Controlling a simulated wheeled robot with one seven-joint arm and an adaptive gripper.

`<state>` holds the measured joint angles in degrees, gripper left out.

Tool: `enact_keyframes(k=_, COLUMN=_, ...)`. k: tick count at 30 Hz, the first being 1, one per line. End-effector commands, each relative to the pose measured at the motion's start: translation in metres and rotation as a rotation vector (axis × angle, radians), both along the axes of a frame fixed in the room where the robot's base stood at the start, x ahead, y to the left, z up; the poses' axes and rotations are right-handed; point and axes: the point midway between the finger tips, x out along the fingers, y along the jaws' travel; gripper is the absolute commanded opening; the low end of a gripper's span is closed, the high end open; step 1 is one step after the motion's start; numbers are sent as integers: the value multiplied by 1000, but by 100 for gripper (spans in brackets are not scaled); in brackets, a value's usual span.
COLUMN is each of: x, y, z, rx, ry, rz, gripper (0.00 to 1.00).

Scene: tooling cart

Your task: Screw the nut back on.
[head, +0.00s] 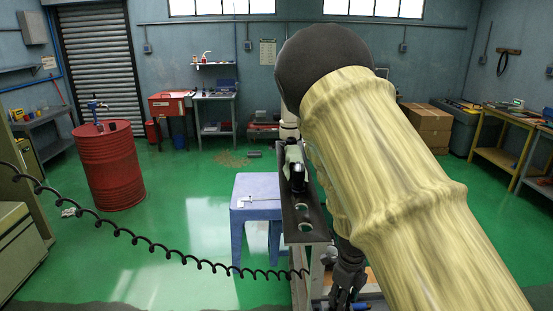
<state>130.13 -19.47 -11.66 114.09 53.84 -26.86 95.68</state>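I cannot make out the nut, or anything it clearly screws onto, in the head view. A tooling cart (306,234) with a dark plate with round holes stands right of centre, partly hidden behind my sleeved arm. A black and pale device (295,166) stands on the cart's plate. My gripper (346,290) appears as dark fingers low in the picture, beside the cart and below the level of its plate. My arm hides part of it, and I cannot tell whether it is open, shut or holding anything.
A blue stool (258,194) with a small pale item on top stands left of the cart. A red drum (110,168) stands further left. A black coiled cable (150,240) hangs across the lower left. Green floor is open between drum and stool.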

Motion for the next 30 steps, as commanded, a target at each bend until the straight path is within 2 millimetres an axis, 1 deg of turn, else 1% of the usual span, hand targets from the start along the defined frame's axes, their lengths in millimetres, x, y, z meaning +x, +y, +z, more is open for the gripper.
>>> enact_keyframes(k=4, x=-1, y=0, z=0, rx=0, ry=1, rz=-95, gripper=8)
enact_keyframes(k=11, x=-1, y=1, z=0, rx=1, ry=1, rz=-111, gripper=8)
enact_keyframes(k=12, x=-1, y=1, z=0, rx=1, ry=1, rz=-111, gripper=49)
enact_keyframes(k=14, x=-1, y=0, z=0, rx=1, ry=1, rz=-110, gripper=60)
enact_keyframes(k=15, x=-1, y=0, z=0, rx=0, ry=0, rz=-110, gripper=68)
enact_keyframes(k=16, x=-1, y=0, z=0, rx=0, ry=0, rz=-110, gripper=71)
enact_keyframes(k=26, x=-1, y=0, z=1, rx=0, ry=0, rz=-109, gripper=71)
enact_keyframes(k=30, x=0, y=0, z=8, rx=0, ry=-1, rz=-109, gripper=71)
